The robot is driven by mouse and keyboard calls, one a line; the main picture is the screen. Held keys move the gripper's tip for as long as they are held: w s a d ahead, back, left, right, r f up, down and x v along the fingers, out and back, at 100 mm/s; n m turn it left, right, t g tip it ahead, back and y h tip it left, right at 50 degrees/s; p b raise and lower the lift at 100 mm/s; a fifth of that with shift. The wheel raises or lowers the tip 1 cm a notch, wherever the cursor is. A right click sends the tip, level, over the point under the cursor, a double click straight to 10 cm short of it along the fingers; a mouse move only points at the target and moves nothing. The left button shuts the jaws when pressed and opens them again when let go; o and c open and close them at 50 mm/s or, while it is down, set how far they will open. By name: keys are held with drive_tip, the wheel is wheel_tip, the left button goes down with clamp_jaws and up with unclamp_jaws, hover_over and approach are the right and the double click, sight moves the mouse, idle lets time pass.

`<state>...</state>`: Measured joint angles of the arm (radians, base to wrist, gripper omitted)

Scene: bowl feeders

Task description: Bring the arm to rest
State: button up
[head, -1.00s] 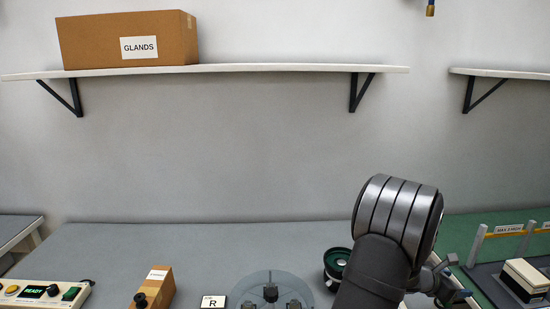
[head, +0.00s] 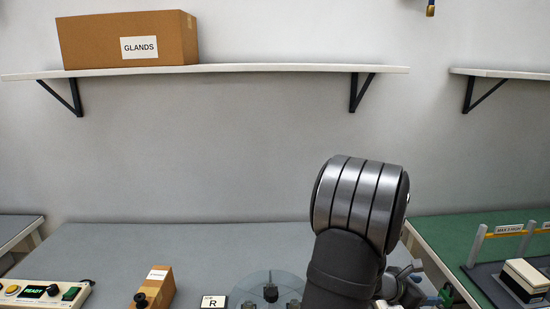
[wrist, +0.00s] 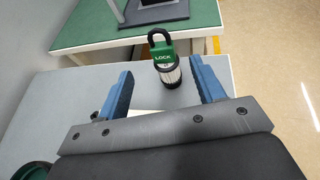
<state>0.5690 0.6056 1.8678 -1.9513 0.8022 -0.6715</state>
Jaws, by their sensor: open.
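My arm rises from the bottom of the head view, with a wide silver-banded joint in front of the grey table (head: 190,236). My gripper (wrist: 160,85) shows in the wrist view with its two blue fingers spread apart. Between and just beyond the fingers stands a green padlock-shaped piece marked LOCK (wrist: 162,55) on a clear ribbed cylinder. I cannot tell its exact distance from the fingers. Nothing is seen held. In the head view the gripper end (head: 402,288) is partly hidden behind my arm.
A control box reading READY (head: 42,292), a cardboard block with a black knob (head: 158,285), an R sign (head: 214,302) and a clear round disc (head: 262,285) line the front. A green table (head: 450,235) with a barred stand is at right. Shelves hang above.

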drive_tip(key=x, duration=1.2)
drive_tip(key=shift+d+f, duration=0.25)
drive_tip(key=shift+f, duration=0.1)
wheel_tip(320, 180, up, 5)
drive_tip(key=shift+s+f, duration=0.1)
drive_tip(key=shift+s, duration=0.05)
drive_tip(key=s+d+r, duration=0.2)
drive_tip(key=s+r, duration=0.9)
drive_tip(key=r, duration=0.1)
drive_tip(key=w+a+n+t+y, duration=0.2)
drive_tip(key=w+a+n+t, duration=0.3)
drive_tip(key=w+a, duration=1.8)
drive_tip(key=w+t, duration=0.1)
drive_tip(key=w, duration=0.3)
drive_tip(key=shift+a+n+y, duration=0.25)
drive_tip(key=shift+n+y, duration=0.05)
drive_tip(key=shift+y, duration=0.1)
drive_tip(key=shift+s+d, duration=0.1)
drive_tip(key=m+g+h, duration=0.2)
drive_tip(key=m+g, duration=0.1)
drive_tip(key=g, duration=0.1)
hover_over(448, 293)
drive_tip(key=a, duration=0.4)
drive_tip(key=shift+w+a+f, duration=0.1)
drive_tip(key=shift+w+a, duration=0.05)
drive_tip(key=shift+w, duration=0.3)
drive_tip(key=shift+t, duration=0.4)
